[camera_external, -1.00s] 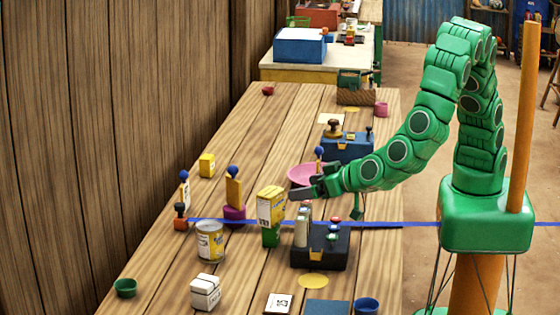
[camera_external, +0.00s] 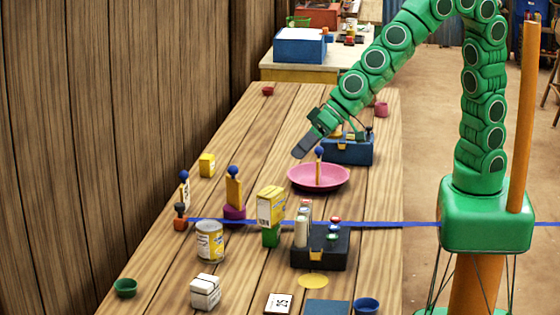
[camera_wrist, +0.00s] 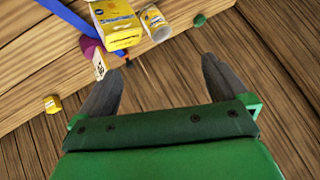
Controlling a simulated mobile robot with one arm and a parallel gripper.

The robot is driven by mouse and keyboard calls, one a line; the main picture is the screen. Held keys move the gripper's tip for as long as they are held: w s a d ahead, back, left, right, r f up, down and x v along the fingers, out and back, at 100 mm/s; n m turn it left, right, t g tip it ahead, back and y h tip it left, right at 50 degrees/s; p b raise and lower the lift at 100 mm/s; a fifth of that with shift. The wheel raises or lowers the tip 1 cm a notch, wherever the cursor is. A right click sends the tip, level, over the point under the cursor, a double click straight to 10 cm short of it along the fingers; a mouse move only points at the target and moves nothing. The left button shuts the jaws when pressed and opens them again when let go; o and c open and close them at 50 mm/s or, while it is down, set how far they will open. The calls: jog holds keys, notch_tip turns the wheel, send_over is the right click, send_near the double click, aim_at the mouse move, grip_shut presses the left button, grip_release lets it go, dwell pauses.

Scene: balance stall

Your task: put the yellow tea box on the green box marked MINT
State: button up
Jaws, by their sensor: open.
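The yellow tea box (camera_external: 271,206), with a white label, sits on top of a small green box (camera_external: 270,236); no MINT lettering is legible. The yellow box also shows at the top of the wrist view (camera_wrist: 118,24), where the green box cannot be made out. My gripper (camera_external: 300,151) is raised behind the pair, above the far side of the pink dish, clear of both boxes. In the wrist view my gripper (camera_wrist: 163,75) has its fingers wide apart with nothing between them.
A pink dish (camera_external: 302,181) holds an orange peg with a blue ball. A black box with bottles and buttons (camera_external: 320,262) stands right of the stack, a tin (camera_external: 209,243) to its left. A blue ribbon (camera_external: 380,225) crosses the table. A smaller yellow box (camera_external: 207,165) stands farther back.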

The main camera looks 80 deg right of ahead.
jog(key=s+d+r+n+g+h, duration=0.1)
jog(key=s+d+g+h, duration=0.3)
jog(key=s+d, duration=2.7)
jog(key=s+g, duration=0.2)
jog(key=g, duration=0.3)
jog(key=shift+d+r+g, duration=0.3)
jog(key=shift+r+g, duration=0.05)
jog(key=shift+g, duration=0.05)
